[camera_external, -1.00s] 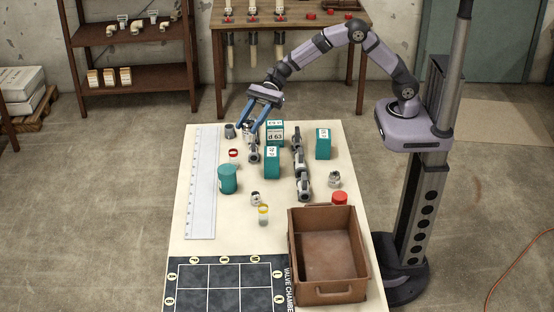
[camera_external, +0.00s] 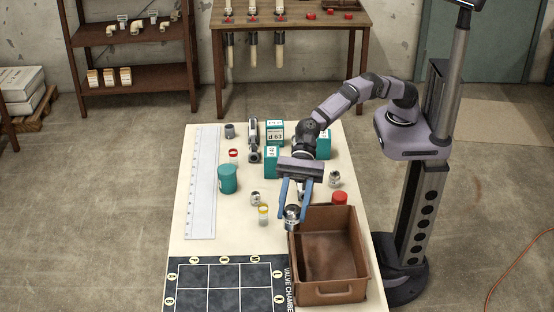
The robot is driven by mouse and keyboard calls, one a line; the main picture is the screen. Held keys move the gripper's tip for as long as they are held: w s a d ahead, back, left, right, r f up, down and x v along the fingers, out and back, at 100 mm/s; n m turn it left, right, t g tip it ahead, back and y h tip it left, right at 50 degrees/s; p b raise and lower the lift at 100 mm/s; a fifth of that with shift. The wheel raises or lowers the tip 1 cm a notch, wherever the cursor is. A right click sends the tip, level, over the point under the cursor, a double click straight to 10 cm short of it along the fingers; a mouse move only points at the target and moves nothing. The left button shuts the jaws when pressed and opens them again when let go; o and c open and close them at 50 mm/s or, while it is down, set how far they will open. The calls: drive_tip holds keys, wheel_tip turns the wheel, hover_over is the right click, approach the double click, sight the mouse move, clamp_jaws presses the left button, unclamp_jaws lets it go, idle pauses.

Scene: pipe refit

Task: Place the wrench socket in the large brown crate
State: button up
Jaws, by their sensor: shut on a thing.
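My gripper (camera_external: 293,208) has its blue fingers pointing down and shut on a small silver, round metal piece, which looks like the wrench socket (camera_external: 292,217). The socket is held at the left rim of the large brown crate, near its back left corner. It overlaps the rim in this view, and its exact height above it is hard to tell. The large brown crate (camera_external: 330,293) stands at the right front of the table, open at the top, and its visible floor is empty.
Left of the crate stand a yellow-ringed jar (camera_external: 263,215) and a silver fitting (camera_external: 256,198). A red cap (camera_external: 340,198) is behind the crate. Teal boxes (camera_external: 275,132) stand farther back. A dark gridded mat (camera_external: 225,285) lies left of the crate. My arm hides the mid-table fittings.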

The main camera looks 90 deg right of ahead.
drive_tip(key=shift+n+g, duration=0.4)
drive_tip(key=s+a, duration=0.2)
drive_tip(key=s+a+r, duration=0.1)
drive_tip(key=s+a, duration=0.4)
drive_tip(key=shift+s+a+r+b, duration=0.2)
drive_tip(key=shift+a+b, duration=0.05)
drive_tip(key=shift+b, duration=0.05)
drive_tip(key=shift+c, duration=0.8)
wheel_tip(320, 180, down, 11)
drive_tip(key=shift+a+f+b, duration=0.1)
drive_tip(key=shift+a+b, duration=0.05)
drive_tip(key=shift+b, duration=1)
drive_tip(key=shift+r+m+b, duration=0.2)
drive_tip(key=shift+m+b, duration=0.2)
drive_tip(key=shift+b, duration=0.15)
clamp_jaws()
drive_tip(key=shift+f+b, duration=1.15)
drive_tip(key=shift+f, duration=3.8)
